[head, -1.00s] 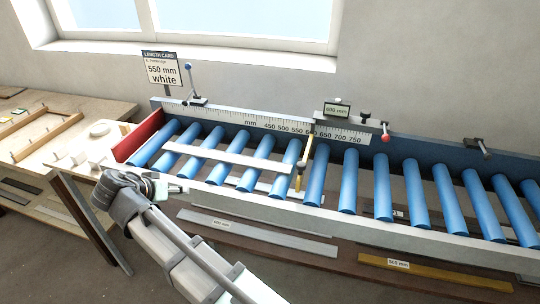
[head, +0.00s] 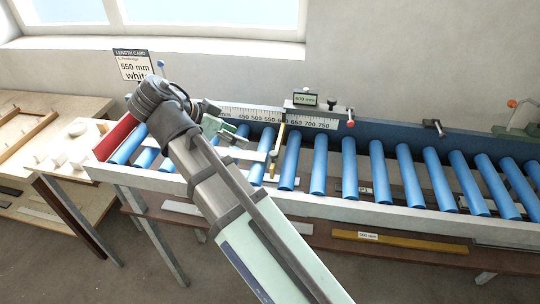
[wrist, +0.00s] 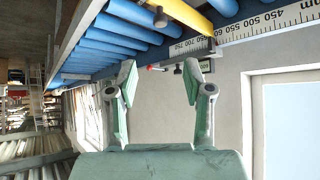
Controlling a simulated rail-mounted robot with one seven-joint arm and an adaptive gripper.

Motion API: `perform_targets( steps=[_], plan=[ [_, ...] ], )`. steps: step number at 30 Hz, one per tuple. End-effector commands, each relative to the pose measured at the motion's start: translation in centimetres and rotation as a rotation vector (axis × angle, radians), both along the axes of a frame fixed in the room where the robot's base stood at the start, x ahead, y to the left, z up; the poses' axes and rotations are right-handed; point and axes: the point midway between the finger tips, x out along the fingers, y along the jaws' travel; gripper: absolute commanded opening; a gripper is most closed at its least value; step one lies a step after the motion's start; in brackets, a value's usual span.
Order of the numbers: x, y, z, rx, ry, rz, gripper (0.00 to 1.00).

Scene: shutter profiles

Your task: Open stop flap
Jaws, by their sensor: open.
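The stop flap, a narrow yellow bar (head: 279,146), crosses the blue rollers below the scale in the head view. It shows large at the top of the wrist view (wrist: 187,14). A stop carriage with a "600 mm" display (head: 305,99) sits on the back rail, with a red-knobbed lever (head: 350,124) at its right. My gripper (head: 242,136) is over the rollers, left of the yellow bar. In the wrist view my gripper (wrist: 162,78) has its fingers spread apart with nothing between them. My arm hides part of the scale and the left rollers.
A pale profile (head: 240,152) lies on the rollers, partly behind my arm. A length card (head: 133,64) reads "550 mm white". The scale (head: 300,122) runs along the back wall. A red end plate (head: 117,136) closes the left end. The right rollers are clear.

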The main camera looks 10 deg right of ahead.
Motion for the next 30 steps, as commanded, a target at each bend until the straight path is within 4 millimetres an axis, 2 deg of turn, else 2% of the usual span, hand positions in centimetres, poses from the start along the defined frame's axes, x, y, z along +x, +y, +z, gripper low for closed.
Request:
perform_targets(
  steps=[1,17,25,30],
  plan=[
    [0.1,-0.3,-0.9,0.0,-0.001,0.0,0.51],
    [1.1,-2.9,-3.8,0.0,-0.001,0.001,0.51],
    [1.8,-5.6,-6.0,-0.001,0.003,0.0,0.51],
    [2.6,-7.9,-8.2,-0.001,0.003,-0.001,0.51]
  ],
)
